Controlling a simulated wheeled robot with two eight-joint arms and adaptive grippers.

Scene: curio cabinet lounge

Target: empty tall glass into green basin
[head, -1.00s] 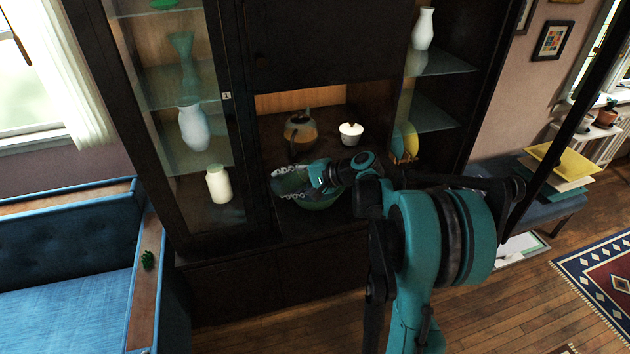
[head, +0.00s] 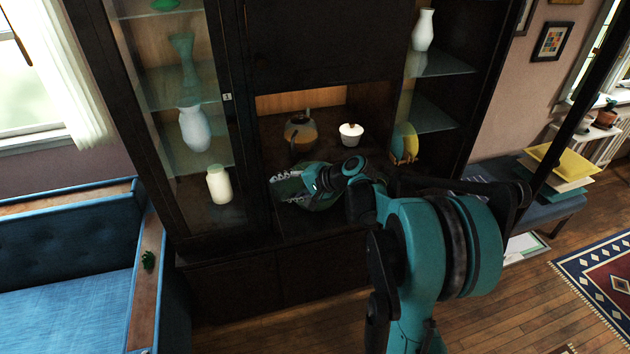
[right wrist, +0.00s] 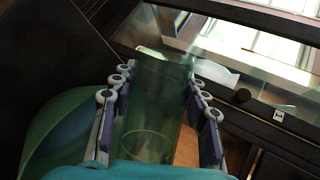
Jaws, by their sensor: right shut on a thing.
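My right gripper (head: 288,188) is at the cabinet's open niche, over the green basin (head: 322,203). In the right wrist view its fingers (right wrist: 160,105) are shut on the tall glass (right wrist: 150,110), a clear greenish tumbler. The glass is tilted between the fingers. I cannot make out its contents. The green basin also shows at the left of the right wrist view (right wrist: 60,125), beside the fingers. In the head view the gripper and arm hide part of the basin, and the glass is hard to make out. My left gripper is not in view.
Plates (head: 405,142) stand to the right. A glass-doored cabinet section with vases (head: 195,128) is on the left. A blue sofa (head: 70,270) is at the far left.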

